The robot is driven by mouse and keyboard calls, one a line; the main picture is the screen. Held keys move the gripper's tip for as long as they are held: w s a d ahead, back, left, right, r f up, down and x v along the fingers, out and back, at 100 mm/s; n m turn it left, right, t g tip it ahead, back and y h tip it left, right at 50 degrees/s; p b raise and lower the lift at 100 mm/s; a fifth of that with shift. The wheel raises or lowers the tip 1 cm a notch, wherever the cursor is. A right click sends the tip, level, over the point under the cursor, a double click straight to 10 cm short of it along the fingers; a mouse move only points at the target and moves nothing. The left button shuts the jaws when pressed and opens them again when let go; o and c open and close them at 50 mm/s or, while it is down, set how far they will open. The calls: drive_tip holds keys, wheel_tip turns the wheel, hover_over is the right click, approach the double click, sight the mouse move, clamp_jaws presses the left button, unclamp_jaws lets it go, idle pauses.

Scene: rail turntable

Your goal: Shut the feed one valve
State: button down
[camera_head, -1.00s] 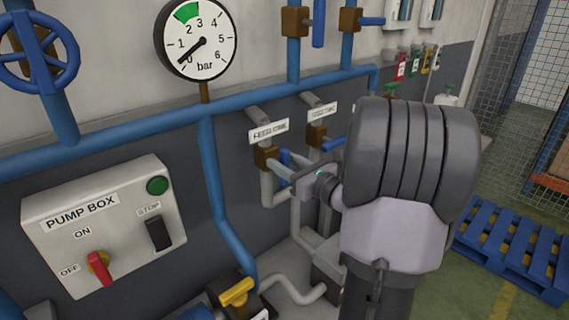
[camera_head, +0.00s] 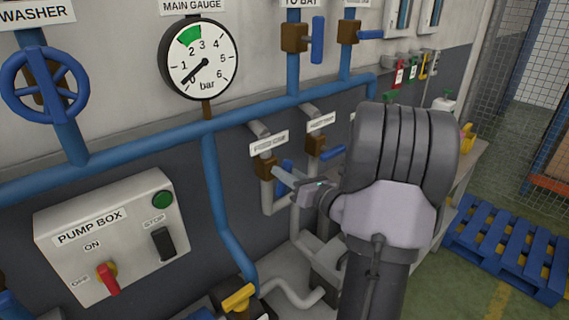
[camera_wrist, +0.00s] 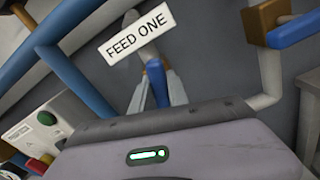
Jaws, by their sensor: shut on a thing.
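The feed one valve has a brown body (camera_head: 266,168) on a grey pipe under its tilted white FEED ONE label (camera_head: 269,143). Its blue handle (camera_head: 286,164) shows only in part, behind my fingers. My gripper (camera_head: 282,174) reaches in from the right and is shut on this handle. In the wrist view the blue handle (camera_wrist: 158,84) stands between my two pale fingers, just below the FEED ONE label (camera_wrist: 135,37). The head view does not clearly show how far the handle is turned.
A neighbouring valve's blue handle (camera_head: 332,152) sticks out close to the right of my gripper. The pump box (camera_head: 110,235) is at lower left, with a yellow-handled valve (camera_head: 238,298) below. The main gauge (camera_head: 199,58) needle points near zero. Blue pallets (camera_head: 508,245) lie at right.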

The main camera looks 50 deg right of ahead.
drive_tip(key=m+p, duration=0.2)
drive_tip(key=p, duration=0.1)
drive_tip(key=m+p, duration=0.1)
drive_tip(key=p, duration=0.1)
drive_tip(key=shift+d+r+m, duration=0.2)
drive_tip(key=shift+d+m, duration=0.05)
drive_tip(key=shift+m, duration=0.15)
drive_tip(key=m+p, duration=0.1)
drive_tip(key=p, duration=0.1)
drive_tip(key=m+p, duration=0.2)
drive_tip(key=shift+d+f+m+p, duration=0.2)
drive_tip(key=shift+m+p, duration=0.1)
drive_tip(key=shift+p, duration=0.1)
drive_tip(key=m+p, duration=0.1)
drive_tip(key=p, duration=0.1)
drive_tip(key=m+p, duration=0.2)
drive_tip(key=shift+f+m, duration=0.3)
drive_tip(key=shift+d+f+m+p, duration=0.1)
drive_tip(key=shift+f+m+p, duration=0.15)
drive_tip(key=shift+m+p, duration=0.65)
drive_tip(key=shift+f+m+p, duration=0.2)
drive_tip(key=shift+m+p, duration=0.65)
drive_tip(key=shift+m, duration=0.05)
drive_tip(key=c, duration=1.3)
unclamp_jaws()
drive_tip(key=shift+s, duration=0.1)
